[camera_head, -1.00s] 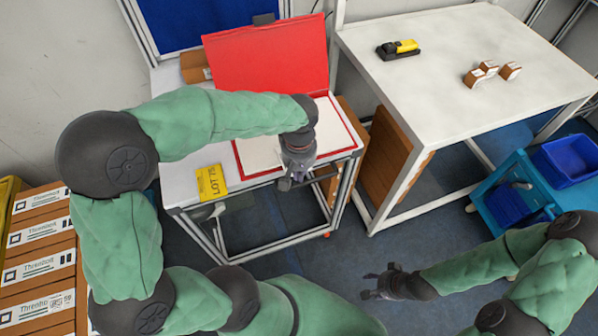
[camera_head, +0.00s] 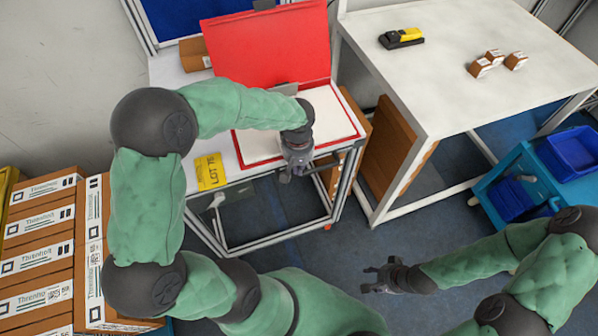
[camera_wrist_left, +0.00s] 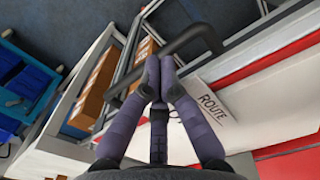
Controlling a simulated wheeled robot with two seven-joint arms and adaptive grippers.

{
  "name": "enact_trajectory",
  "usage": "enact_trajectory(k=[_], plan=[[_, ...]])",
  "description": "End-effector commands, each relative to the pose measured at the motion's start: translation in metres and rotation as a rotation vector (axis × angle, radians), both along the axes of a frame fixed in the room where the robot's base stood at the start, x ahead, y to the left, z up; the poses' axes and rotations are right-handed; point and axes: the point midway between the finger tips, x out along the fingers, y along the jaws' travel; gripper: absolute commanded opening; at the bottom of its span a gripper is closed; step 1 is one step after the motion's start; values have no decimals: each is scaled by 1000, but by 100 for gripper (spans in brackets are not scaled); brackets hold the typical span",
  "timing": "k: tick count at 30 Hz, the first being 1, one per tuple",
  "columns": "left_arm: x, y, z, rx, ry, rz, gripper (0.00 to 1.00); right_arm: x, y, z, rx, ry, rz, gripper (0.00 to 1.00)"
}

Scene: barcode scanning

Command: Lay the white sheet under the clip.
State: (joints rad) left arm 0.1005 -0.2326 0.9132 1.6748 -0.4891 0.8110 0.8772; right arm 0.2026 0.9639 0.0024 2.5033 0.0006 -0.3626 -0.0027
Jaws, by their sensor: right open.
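The white sheet (camera_head: 262,142) lies on the lower half of an open red folder (camera_head: 240,160) on the small white table. The sheet also shows in the left wrist view (camera_wrist_left: 288,88). A grey piece, which looks like the clip (camera_head: 286,88), sits at the sheet's back edge by the fold. My left arm covers part of the sheet. My right gripper (camera_head: 372,280) is open and empty over the floor.
A yellow LOT card (camera_head: 211,171) lies on the table left of the folder. A white label reading ROUTE (camera_wrist_left: 218,104) lies beside the fingers. The large table (camera_head: 440,90) holds a yellow-black scanner (camera_head: 402,38) and small boxes (camera_head: 495,62). Blue bins (camera_head: 572,152) stand right; cartons (camera_head: 40,250) left.

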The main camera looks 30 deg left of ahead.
Motion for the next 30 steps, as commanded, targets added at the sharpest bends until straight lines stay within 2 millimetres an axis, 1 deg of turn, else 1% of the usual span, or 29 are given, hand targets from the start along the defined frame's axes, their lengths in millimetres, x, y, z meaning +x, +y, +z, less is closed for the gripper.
enact_trajectory(k=[10,18,20,30], plan=[[1,1,0,0,0,0,0,0,0,0,0,0,0,49],[22,16,-1,0,3,1,0,0,0,-1,0,0,0,49],[25,18,-1,1,2,1,0,0,0,-1,0,0,0,49],[25,18,0,0,1,0,0,0,0,-1,0,0,0,49]])
